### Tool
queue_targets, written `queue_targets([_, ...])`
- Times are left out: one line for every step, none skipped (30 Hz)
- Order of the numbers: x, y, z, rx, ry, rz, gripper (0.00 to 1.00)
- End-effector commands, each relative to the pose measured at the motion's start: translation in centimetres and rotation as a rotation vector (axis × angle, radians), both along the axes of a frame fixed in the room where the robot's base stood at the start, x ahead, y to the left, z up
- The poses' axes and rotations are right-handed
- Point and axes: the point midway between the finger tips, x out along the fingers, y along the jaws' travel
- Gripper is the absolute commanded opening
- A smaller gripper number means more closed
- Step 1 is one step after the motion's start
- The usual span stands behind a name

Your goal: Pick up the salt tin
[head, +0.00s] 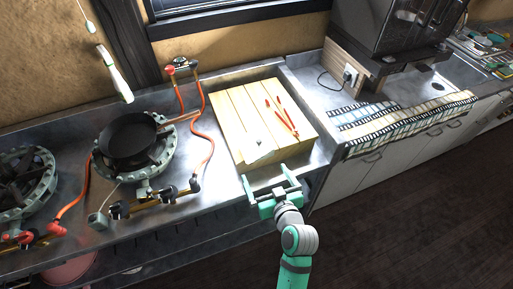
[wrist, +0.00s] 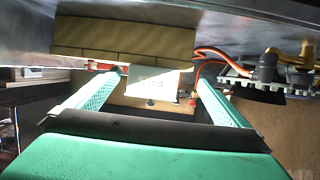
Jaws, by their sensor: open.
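A small pale, boxy thing with faint marks like lettering, which looks like the salt tin (head: 259,150), sits at the near edge of a wooden board (head: 236,110). In the wrist view this pale thing (wrist: 158,80) shows between my two fingers, with the board's side (wrist: 120,38) above it in the picture. My gripper (head: 268,182) is open and empty, just in front of the board at the counter's front edge. In the wrist view my fingers (wrist: 155,88) lie to either side of the tin in the picture. I cannot tell the exact gap to it.
Red-handled tongs (head: 282,115) lie on the board. A black pan (head: 130,138) sits on a burner to the left, with orange hoses (head: 205,115) running between it and the board. The floor in front is clear.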

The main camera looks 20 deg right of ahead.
Motion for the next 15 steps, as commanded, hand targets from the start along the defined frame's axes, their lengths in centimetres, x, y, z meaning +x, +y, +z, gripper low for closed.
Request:
queue_targets([0.8, -0.7, 1.1, -0.002, -0.012, 0.012, 1.0])
queue_targets([1.2, -0.9, 1.6, -0.004, -0.015, 0.02, 1.0])
queue_targets([1.6, -1.2, 2.1, -0.004, -0.019, 0.031, 1.0])
queue_targets([1.8, -1.4, 2.4, -0.006, -0.02, 0.037, 1.0])
queue_targets([2.0, -1.5, 2.7, -0.007, -0.023, 0.043, 1.0])
queue_targets([2.2, -1.6, 3.0, -0.008, -0.026, 0.05, 1.0])
queue_targets([2.3, -1.7, 3.2, -0.009, -0.026, 0.054, 1.0])
queue_targets([2.5, -1.8, 3.3, -0.009, -0.027, 0.056, 1.0])
queue_targets([2.8, -1.8, 3.3, -0.009, -0.029, 0.06, 1.0])
queue_targets([3.1, -1.8, 3.3, -0.009, -0.029, 0.06, 1.0])
queue_targets([3.5, -1.8, 3.2, -0.008, -0.029, 0.062, 1.0])
queue_targets([4.0, -1.7, 3.0, -0.008, -0.028, 0.063, 1.0])
queue_targets([4.5, -1.7, 2.9, -0.009, -0.028, 0.064, 1.0])
queue_targets([4.9, -1.7, 2.7, -0.009, -0.028, 0.063, 1.0])
queue_targets([5.5, -1.6, 2.6, -0.009, -0.029, 0.063, 1.0])
